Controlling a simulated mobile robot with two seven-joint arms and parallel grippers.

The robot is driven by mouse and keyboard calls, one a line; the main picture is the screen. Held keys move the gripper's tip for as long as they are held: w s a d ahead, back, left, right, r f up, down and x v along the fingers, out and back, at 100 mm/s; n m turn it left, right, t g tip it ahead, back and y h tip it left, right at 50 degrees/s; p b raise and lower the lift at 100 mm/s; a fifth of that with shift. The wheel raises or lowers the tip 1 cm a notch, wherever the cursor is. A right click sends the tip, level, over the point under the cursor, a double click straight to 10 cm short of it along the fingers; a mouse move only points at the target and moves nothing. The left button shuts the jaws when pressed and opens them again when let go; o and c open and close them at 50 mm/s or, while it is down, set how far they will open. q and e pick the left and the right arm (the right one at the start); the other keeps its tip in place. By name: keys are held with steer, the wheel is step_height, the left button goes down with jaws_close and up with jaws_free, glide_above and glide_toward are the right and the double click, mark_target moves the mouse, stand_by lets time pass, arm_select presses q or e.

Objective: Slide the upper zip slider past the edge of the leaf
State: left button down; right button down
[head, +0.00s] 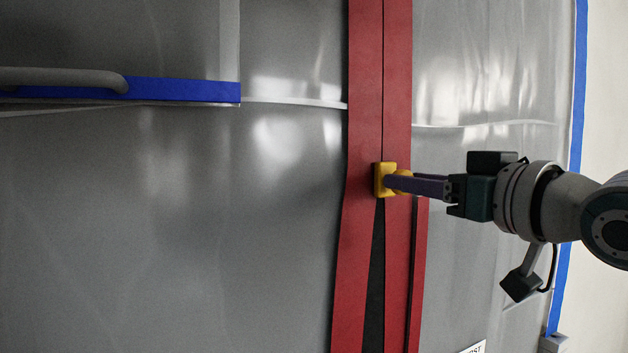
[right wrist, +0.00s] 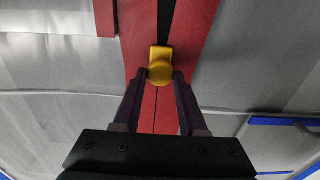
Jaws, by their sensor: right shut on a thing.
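The yellow zip slider (head: 381,180) sits on the red zip tape (head: 366,90), which runs down the grey plastic sheet. Above the slider the two red halves meet in a thin line. Below it they part around a narrow dark gap (head: 376,270). My right gripper (head: 398,182) reaches in from the right and is shut on the slider's knob. In the right wrist view the slider (right wrist: 160,57) shows between the two purple fingertips (right wrist: 161,78), one on each side. I cannot tell which edge is the leaf's. My left gripper is not in view.
A blue strip (head: 185,91) with a grey rounded bar (head: 60,78) crosses the sheet at upper left. Blue tape (head: 577,100) edges the sheet at right, beside a pale wall (head: 606,90). A white label (head: 470,349) shows at the bottom. A separate red strip (head: 418,280) hangs right of the zip.

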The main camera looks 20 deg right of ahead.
steer(key=shift+c, duration=2.3)
jaws_free()
steer(key=s+b, duration=0.4)
steer(key=s, duration=0.6)
steer(key=shift+d, duration=0.35)
